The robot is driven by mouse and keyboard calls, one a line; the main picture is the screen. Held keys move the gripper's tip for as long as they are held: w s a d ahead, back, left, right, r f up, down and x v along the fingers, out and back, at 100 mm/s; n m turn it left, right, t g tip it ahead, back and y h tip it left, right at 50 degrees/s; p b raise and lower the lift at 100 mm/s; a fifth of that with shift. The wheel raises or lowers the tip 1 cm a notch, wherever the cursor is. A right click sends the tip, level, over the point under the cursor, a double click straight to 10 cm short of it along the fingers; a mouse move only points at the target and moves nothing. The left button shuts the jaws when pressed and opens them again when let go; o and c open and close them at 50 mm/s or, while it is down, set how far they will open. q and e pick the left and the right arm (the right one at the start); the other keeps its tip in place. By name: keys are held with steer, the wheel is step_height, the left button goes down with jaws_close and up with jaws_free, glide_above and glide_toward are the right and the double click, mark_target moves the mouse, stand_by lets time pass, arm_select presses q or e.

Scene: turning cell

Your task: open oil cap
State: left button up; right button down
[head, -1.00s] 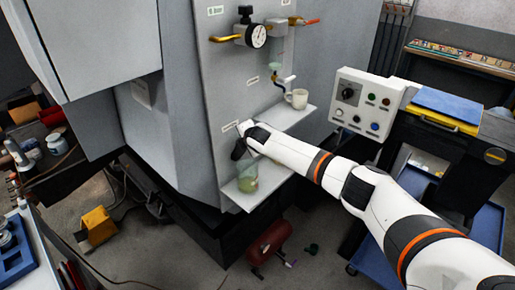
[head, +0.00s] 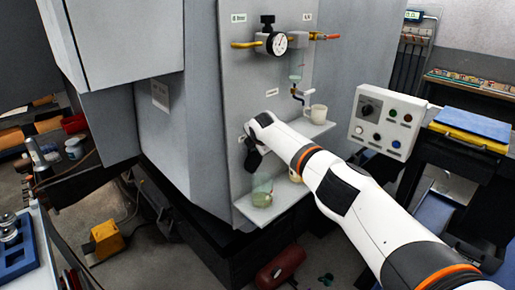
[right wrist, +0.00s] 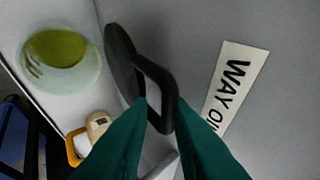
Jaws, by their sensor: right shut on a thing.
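The black oil cap (right wrist: 124,60), a round disc with a looped handle, sits against the grey machine panel in the right wrist view. My right gripper (right wrist: 158,108) is shut on the end of its loop handle. In the head view my right gripper (head: 251,153) is at the panel, just below a small white label, and mostly covers the cap. In the right wrist view the label (right wrist: 234,85) reads "WAY O", with the rest behind a finger. I cannot tell whether the cap is loose. My left gripper is not in view.
A clear vessel with yellow-green liquid (head: 262,192) stands on the lower shelf (head: 284,207), below my right gripper. A white mug (head: 315,113) stands on the upper shelf. A gauge (head: 277,43) and control box (head: 384,120) are nearby. A red cylinder (head: 281,267) lies below.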

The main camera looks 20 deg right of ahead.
steer(key=shift+s+a+f, duration=0.1)
steer(key=shift+a+f, duration=0.05)
steer(key=shift+f, duration=0.3)
steer(key=c, duration=1.5)
jaws_free()
steer(key=shift+w, duration=0.35)
steer(key=b+v, duration=0.1)
steer(key=v, duration=1.1)
